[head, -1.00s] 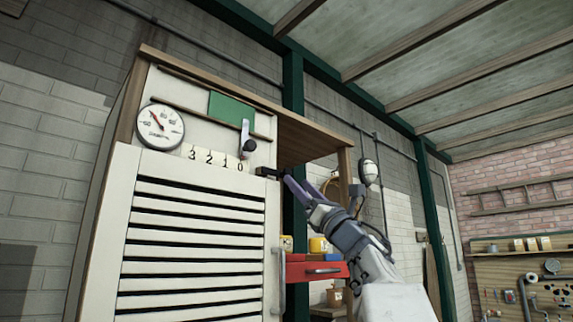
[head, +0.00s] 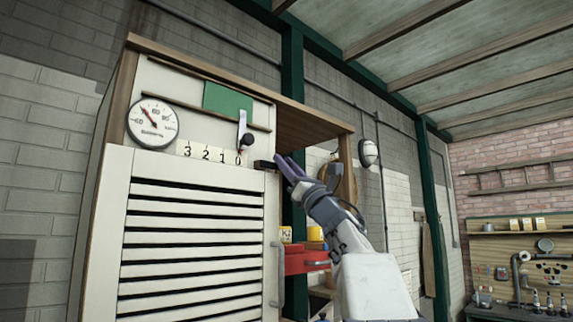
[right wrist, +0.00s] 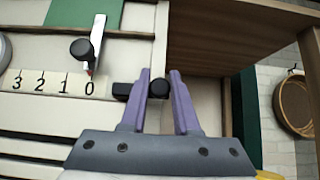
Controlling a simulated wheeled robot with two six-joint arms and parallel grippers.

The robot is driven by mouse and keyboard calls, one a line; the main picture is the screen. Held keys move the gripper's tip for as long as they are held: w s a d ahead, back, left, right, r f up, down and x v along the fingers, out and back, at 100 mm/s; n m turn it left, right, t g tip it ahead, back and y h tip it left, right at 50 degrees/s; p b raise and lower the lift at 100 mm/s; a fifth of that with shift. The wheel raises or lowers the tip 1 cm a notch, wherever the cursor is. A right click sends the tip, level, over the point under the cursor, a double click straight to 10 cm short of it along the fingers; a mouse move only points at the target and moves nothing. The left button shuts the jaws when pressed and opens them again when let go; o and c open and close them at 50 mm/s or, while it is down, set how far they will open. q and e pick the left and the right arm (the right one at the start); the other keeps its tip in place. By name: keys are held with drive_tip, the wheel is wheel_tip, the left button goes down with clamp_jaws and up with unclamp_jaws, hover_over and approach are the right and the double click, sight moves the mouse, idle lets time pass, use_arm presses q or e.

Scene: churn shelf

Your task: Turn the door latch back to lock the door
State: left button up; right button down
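The door latch is a short black bar with a round black knob. In the head view the latch (head: 264,165) lies horizontal at the upper right edge of the white slatted door (head: 196,172). In the right wrist view the latch bar (right wrist: 122,90) points left, and its knob shows between my purple fingers. My right gripper (head: 284,162) is at the latch, its fingers apart on either side of the knob. In the wrist view the right gripper (right wrist: 160,74) shows a small gap beside the knob; I cannot tell whether it touches. My left gripper is not in view.
Left of the latch, a lever with a black knob (head: 247,140) hangs above the number strip (head: 210,154), near 0. A round gauge (head: 152,122) is further left. A wooden side panel and open compartment (right wrist: 235,50) lie right of the latch. A vertical door handle (head: 278,272) is below.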

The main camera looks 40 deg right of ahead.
drive_tip(key=m+h+b, duration=0.1)
drive_tip(key=m+h, duration=0.1)
drive_tip(key=f+m+h+b, duration=0.1)
drive_tip(key=m+h+b, duration=0.1)
drive_tip(key=m+h, duration=0.1)
drive_tip(key=f+m+g+h+b, duration=0.1)
drive_tip(key=m+h+b, duration=0.1)
drive_tip(key=shift+a+m, duration=0.15)
drive_tip(key=shift+m, duration=0.25)
drive_tip(key=a+m+g+h+p, duration=0.1)
drive_tip(key=m+g+h, duration=0.1)
drive_tip(key=m, duration=0.4)
drive_tip(key=a+f+m+g+h+p, duration=0.1)
drive_tip(key=m+g+h, duration=0.1)
drive_tip(key=m+g, duration=0.3)
drive_tip(key=a+f+m+g+h+p, duration=0.1)
drive_tip(key=m+g+h, duration=0.2)
drive_tip(key=m, duration=0.3)
drive_tip(key=shift+s+a+f+m+g, duration=0.15)
drive_tip(key=shift+a+f+m+g, duration=0.1)
drive_tip(key=shift+m+g, duration=0.25)
drive_tip(key=shift+a+f+m+g+y+p, duration=0.25)
drive_tip(key=shift+m+g+p, duration=0.35)
drive_tip(key=shift+p, duration=0.65)
drive_tip(key=shift+a, duration=0.1)
